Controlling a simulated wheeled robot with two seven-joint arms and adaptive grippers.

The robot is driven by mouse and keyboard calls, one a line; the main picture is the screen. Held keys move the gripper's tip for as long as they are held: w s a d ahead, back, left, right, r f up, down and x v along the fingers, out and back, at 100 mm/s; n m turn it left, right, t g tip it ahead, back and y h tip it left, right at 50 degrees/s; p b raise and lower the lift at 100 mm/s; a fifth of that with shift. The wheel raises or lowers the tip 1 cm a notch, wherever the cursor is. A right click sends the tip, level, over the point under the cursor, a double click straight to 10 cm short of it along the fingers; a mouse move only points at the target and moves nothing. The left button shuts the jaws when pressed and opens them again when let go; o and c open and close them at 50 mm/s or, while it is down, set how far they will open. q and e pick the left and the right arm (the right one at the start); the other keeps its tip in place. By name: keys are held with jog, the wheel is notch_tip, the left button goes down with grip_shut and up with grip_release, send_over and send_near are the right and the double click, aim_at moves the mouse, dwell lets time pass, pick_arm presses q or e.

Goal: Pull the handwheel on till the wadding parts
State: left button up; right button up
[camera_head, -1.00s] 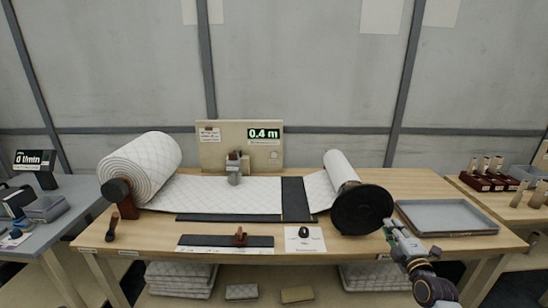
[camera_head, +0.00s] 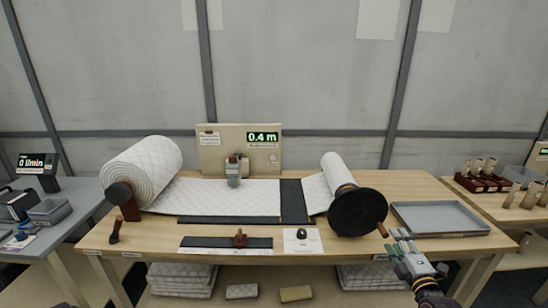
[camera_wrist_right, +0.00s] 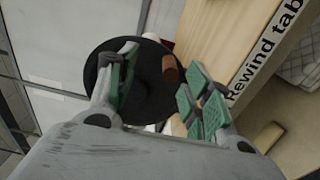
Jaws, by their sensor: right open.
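The black handwheel (camera_head: 352,212) stands at the right end of the winding table, in front of the smaller wadding roll (camera_head: 337,168). Its brown handle (camera_head: 382,229) is at the lower right of the rim. My right gripper (camera_head: 398,238) is open, just right of the handle. In the right wrist view the open fingers (camera_wrist_right: 158,88) face the wheel (camera_wrist_right: 135,98), with the brown handle (camera_wrist_right: 171,68) showing between them, apparently ungripped. The white quilted wadding (camera_head: 225,196) runs unbroken from the large left roll (camera_head: 143,172) towards a dark strip (camera_head: 295,201). My left gripper is not seen.
A panel (camera_head: 222,158) behind the wadding has a display (camera_head: 262,137) reading 0.4 m. A grey tray (camera_head: 440,218) lies right of the wheel, close behind my right gripper.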

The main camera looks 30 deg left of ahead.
jog(key=p+v, duration=0.3)
jog(key=v, duration=0.1)
jog(key=shift+s+a+f, duration=0.1)
jog(key=shift+a+f, duration=0.05)
dwell(0.5)
dwell(0.5)
